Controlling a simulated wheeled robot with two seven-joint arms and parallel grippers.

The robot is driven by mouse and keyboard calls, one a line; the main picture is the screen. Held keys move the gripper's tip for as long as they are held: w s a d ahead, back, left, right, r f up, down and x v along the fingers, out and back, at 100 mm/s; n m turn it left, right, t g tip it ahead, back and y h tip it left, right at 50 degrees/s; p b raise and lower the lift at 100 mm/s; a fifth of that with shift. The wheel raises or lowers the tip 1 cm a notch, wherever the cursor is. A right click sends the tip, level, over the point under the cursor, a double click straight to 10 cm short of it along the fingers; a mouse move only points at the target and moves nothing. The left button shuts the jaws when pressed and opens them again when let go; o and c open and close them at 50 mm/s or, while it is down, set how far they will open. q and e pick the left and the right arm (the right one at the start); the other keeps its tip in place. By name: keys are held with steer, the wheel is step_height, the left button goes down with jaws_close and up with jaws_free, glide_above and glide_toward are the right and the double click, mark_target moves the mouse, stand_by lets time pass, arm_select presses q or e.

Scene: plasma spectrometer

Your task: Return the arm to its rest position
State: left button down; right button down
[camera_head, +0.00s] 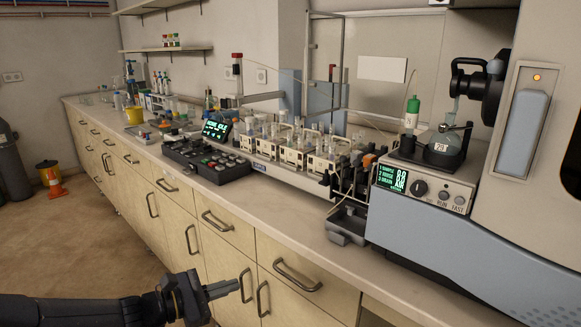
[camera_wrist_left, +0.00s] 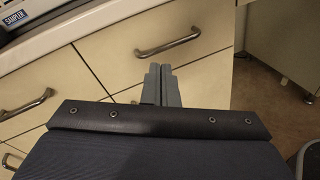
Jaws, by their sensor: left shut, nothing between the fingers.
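My left gripper (camera_head: 225,289) comes in from the lower left in the head view, in front of the cabinet drawers and below the counter edge. Its fingers are shut with nothing between them. In the left wrist view the closed fingertips (camera_wrist_left: 160,72) point at a cream drawer front. The gripper appears apart from the drawer handles, though the exact gap is hard to judge. My right gripper does not show in either view.
The counter (camera_head: 300,212) carries a black control box (camera_head: 207,158), sample racks (camera_head: 290,155) and a pump unit (camera_head: 425,185). Drawer handles (camera_head: 297,277) stick out near the gripper.

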arm_select(q)
steer(key=s+d+r+m+g+y, duration=0.1)
steer(key=s+r+m+g, duration=0.1)
steer(key=s+m, duration=0.4)
steer(key=s+d+r+m+g+y, duration=0.2)
steer(key=s+m+g, duration=0.15)
steer(key=s, duration=0.45)
steer(key=s+a+f+m+t+y, duration=0.1)
steer(key=s+a+f+m+y, duration=0.15)
steer(key=s+m, duration=0.35)
steer(key=s+a+f+m+t+y, duration=0.1)
steer(key=s+a+m+y, duration=0.25)
steer(key=s, duration=0.55)
step_height(320, 180, up, 17)
steer(key=a+p, duration=0.1)
steer(key=p, duration=1.6)
steer(key=shift+a+y, duration=0.2)
steer(key=shift+y, duration=0.2)
